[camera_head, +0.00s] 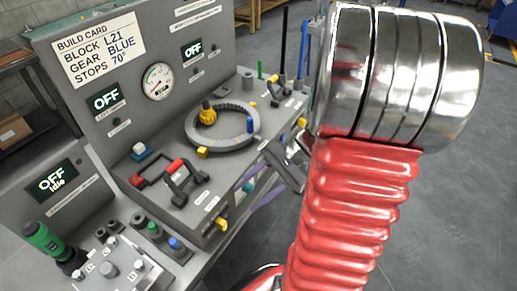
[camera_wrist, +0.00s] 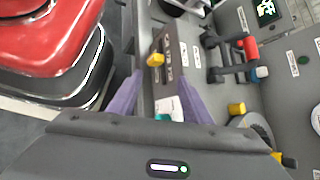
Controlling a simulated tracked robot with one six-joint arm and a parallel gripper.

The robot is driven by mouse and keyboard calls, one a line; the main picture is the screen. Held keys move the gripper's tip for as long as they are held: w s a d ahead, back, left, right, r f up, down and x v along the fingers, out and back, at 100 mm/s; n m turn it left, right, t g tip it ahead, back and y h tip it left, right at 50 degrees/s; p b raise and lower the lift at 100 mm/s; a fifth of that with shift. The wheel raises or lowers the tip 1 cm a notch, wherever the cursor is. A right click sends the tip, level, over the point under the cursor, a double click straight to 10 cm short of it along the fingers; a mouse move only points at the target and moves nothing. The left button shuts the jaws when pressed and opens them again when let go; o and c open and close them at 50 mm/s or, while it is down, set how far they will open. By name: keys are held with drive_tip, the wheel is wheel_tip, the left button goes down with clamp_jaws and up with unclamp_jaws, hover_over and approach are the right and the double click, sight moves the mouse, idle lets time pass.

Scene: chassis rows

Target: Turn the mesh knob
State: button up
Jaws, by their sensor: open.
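My gripper (camera_wrist: 160,78) is open, with its two purple fingers apart over the panel's front edge in the wrist view. In the head view my gripper (camera_head: 258,184) is partly hidden by my red arm. A yellow knob (camera_wrist: 155,60) on the front face shows just beyond the fingertips; it appears to be the lower yellow knob (camera_head: 222,224) in the head view. Another yellow knob (camera_wrist: 236,108) sits near the ring, also in the head view (camera_head: 203,152). Labels are too small to read, so I cannot tell which is the mesh knob.
A grey ring (camera_head: 243,128) lies on the console with a yellow-topped part (camera_head: 208,113). Black handles (camera_head: 185,180), one with red, stand nearby. The build card (camera_head: 98,49) reads block L21, gear blue, stops 70°. Displays show OFF. Open floor lies right.

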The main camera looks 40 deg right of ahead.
drive_tip(key=s+d+f+m+t+h, duration=0.1)
drive_tip(key=s+d+f+m+t, duration=0.1)
drive_tip(key=d+f+m+t, duration=0.2)
drive_tip(key=s+d+f+m+t+h, duration=0.2)
drive_tip(key=d+m+t, duration=0.8)
drive_tip(key=d, duration=0.7)
wheel_tip(320, 180, down, 2)
drive_tip(key=shift+s+f+m, duration=0.15)
drive_tip(key=shift+s+m, duration=0.45)
drive_tip(key=shift+m, duration=0.2)
drive_tip(key=shift+w, duration=0.1)
drive_tip(key=x, duration=1.3)
drive_tip(key=shift+w, duration=0.4)
drive_tip(key=c, duration=1.1)
